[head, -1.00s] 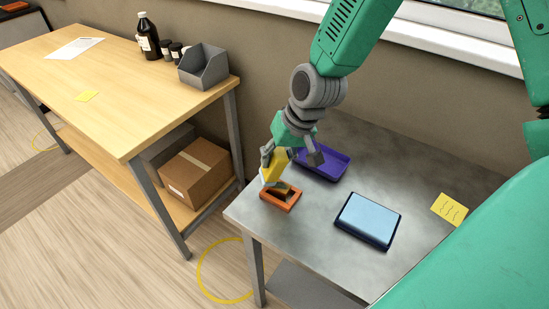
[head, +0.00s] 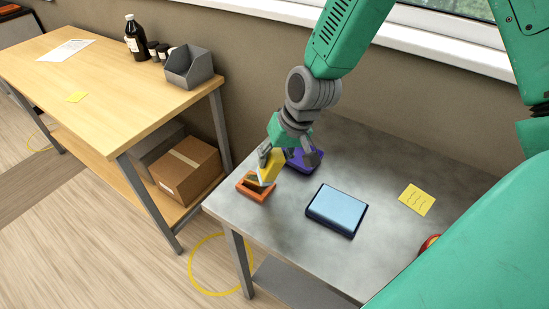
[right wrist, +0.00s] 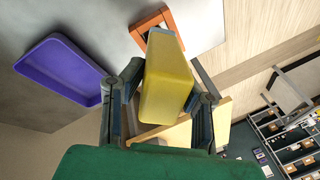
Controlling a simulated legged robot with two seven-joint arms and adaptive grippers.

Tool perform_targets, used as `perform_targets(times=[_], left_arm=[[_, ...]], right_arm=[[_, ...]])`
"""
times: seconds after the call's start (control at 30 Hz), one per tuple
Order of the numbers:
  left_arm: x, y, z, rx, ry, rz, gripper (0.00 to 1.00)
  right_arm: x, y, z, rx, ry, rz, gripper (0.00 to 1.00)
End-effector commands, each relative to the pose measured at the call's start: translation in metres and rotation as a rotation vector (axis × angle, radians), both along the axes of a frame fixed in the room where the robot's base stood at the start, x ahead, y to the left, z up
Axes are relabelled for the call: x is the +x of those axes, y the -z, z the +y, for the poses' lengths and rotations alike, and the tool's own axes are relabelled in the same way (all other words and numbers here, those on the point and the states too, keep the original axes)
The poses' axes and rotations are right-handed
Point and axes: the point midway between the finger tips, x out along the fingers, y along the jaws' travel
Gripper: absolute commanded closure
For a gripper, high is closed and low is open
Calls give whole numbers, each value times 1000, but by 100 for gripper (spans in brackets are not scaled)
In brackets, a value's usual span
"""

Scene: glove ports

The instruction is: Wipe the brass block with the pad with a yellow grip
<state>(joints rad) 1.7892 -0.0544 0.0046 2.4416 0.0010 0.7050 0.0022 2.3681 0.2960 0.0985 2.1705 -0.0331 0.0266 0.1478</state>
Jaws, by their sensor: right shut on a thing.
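My right gripper (head: 270,158) is shut on the yellow grip (head: 267,168) of the pad, which also shows large between the fingers in the right wrist view (right wrist: 166,80). The pad's pale underside edge shows just below the grip, over the right part of a small orange tray (head: 254,194). The brass block (head: 252,181) sits in this tray, partly hidden by the pad. I cannot tell whether the pad touches the block. In the right wrist view the orange tray (right wrist: 137,33) shows beyond the grip. My left gripper is not in view.
A purple tray (right wrist: 62,68) lies close beside the gripper. A blue-topped dark case (head: 337,209) and a yellow note (head: 416,199) lie on the grey metal table (head: 290,235). A red-orange thing (head: 430,243) is partly hidden by my green body. A wooden bench (head: 100,90) stands at left.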

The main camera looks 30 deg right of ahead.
Motion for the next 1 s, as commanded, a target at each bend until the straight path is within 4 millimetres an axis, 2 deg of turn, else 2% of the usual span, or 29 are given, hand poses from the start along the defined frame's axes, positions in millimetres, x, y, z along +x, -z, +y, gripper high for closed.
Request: perform_targets(times=[0.03, 0.6, 1.0], left_arm=[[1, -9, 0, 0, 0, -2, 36], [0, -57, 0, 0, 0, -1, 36], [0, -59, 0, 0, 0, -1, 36]], right_arm=[[3, -19, 0, 0, 1, -6, 100], [8, -66, 2, 2, 2, -1, 100], [9, -68, 3, 2, 1, -1, 100]])
